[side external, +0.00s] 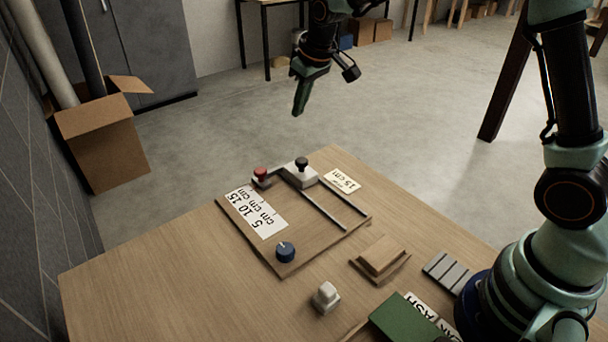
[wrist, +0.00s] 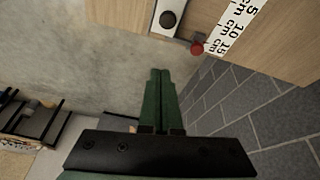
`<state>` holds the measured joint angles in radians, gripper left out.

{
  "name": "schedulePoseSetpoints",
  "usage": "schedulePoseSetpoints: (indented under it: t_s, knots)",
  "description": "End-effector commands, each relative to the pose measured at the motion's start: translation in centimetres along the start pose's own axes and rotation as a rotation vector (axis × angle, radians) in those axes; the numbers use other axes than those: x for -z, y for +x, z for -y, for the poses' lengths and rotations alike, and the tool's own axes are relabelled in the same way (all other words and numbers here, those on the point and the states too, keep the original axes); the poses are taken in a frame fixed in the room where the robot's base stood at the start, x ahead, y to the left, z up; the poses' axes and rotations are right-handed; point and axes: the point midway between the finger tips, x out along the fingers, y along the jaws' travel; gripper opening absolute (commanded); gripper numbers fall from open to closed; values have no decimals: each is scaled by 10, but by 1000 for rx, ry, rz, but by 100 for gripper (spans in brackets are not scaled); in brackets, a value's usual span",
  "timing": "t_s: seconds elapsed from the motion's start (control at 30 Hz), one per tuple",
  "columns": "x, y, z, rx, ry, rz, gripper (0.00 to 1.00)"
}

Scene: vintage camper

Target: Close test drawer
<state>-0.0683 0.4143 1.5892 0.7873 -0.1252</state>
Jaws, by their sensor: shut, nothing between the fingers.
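My gripper (side external: 299,110) is shut and empty, with its green fingers hanging in the air beyond the far edge of the table. In the wrist view its fingertips (wrist: 160,72) are together over the grey floor. A white block with a black knob (side external: 301,173) sits at the far end of two dark rails on a wooden board (side external: 262,262); it also shows in the wrist view (wrist: 167,20). My gripper is apart from it, higher and farther out. No part is clearly marked as the drawer, so I cannot tell for sure which one it is.
A red knob (side external: 261,173) stands beside the white block, near a centimetre scale label (side external: 256,212). A blue knob (side external: 285,251), a white switch (side external: 326,297), a stepped wooden block (side external: 380,255) and a green panel (side external: 405,320) occupy the table's near side. The table's left part is clear.

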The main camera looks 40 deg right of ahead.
Motion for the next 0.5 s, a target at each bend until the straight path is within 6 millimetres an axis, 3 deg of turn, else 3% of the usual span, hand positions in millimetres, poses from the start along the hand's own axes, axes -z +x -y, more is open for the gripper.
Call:
schedulePoseSetpoints:
  t_s: [0.1, 0.37, 0.5]
  knots:
    - [8, 24, 2, 4, -16, 13, 0]
    - [12, 44, 4, 6, -24, 19, 0]
    - [10, 63, 5, 6, -23, 21, 0]
